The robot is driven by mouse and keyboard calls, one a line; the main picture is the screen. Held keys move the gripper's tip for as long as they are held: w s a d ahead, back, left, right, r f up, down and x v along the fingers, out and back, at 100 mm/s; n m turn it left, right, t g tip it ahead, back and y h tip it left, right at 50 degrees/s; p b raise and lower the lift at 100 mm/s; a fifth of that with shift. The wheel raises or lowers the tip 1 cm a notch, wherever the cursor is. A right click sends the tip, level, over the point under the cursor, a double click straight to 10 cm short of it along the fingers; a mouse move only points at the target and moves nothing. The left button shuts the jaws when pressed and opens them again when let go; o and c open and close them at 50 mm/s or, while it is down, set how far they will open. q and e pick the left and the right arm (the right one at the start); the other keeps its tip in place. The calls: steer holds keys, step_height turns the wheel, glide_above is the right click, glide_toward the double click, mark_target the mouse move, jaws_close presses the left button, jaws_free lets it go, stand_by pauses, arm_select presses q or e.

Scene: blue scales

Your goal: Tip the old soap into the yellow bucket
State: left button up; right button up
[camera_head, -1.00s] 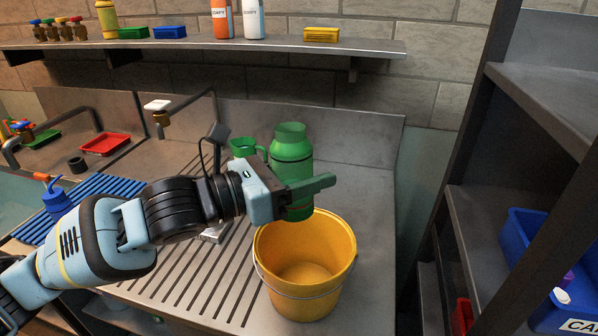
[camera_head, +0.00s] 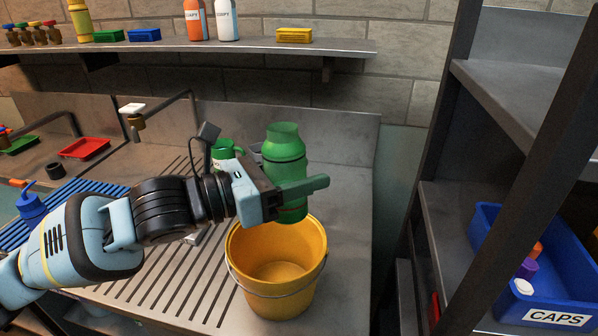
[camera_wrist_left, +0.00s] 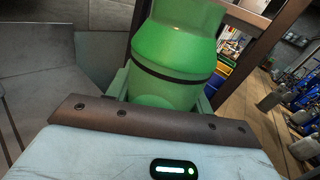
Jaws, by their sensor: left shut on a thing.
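My left gripper (camera_head: 292,190) is shut on a green bottle (camera_head: 286,150) with a wide neck and a dark band. It holds the bottle upright, with its lower end by the far rim of the yellow bucket (camera_head: 276,258); I cannot tell whether the two touch. The bucket stands on the metal counter and its visible inside looks empty. In the left wrist view the bottle (camera_wrist_left: 180,60) sits between the green fingers. Its contents are hidden. My right gripper is not in view.
A green container (camera_head: 226,150) stands behind my gripper. A ribbed drainboard (camera_head: 180,275) lies left of the bucket, with a blue pump bottle (camera_head: 30,205) further left. A wall shelf (camera_head: 330,48) runs above. A dark rack with a blue CAPS bin (camera_head: 500,305) stands at the right.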

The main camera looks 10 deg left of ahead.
arm_select(q)
steer(key=shift+w+a+f+n+b, duration=0.35)
steer(key=shift+w+f+n, duration=0.15)
steer(key=shift+f+n, duration=0.2)
steer(key=shift+w+a+f+n+b, duration=0.2)
steer(key=shift+w+a+f+n, duration=0.2)
steer(key=shift+f+n, duration=0.35)
steer(key=shift+w+a+f+n+b, duration=0.3)
steer(key=shift+w+f+n, duration=0.25)
steer(key=shift+f, duration=0.25)
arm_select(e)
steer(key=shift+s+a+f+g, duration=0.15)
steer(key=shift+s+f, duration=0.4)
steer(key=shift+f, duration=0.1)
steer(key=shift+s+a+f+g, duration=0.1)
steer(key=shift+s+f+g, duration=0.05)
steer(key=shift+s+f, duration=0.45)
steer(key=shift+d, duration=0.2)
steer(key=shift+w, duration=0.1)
arm_select(q)
steer(key=shift+s+d+n+p, duration=0.2)
steer(key=shift+s+n+p, duration=0.15)
steer(key=shift+n, duration=0.35)
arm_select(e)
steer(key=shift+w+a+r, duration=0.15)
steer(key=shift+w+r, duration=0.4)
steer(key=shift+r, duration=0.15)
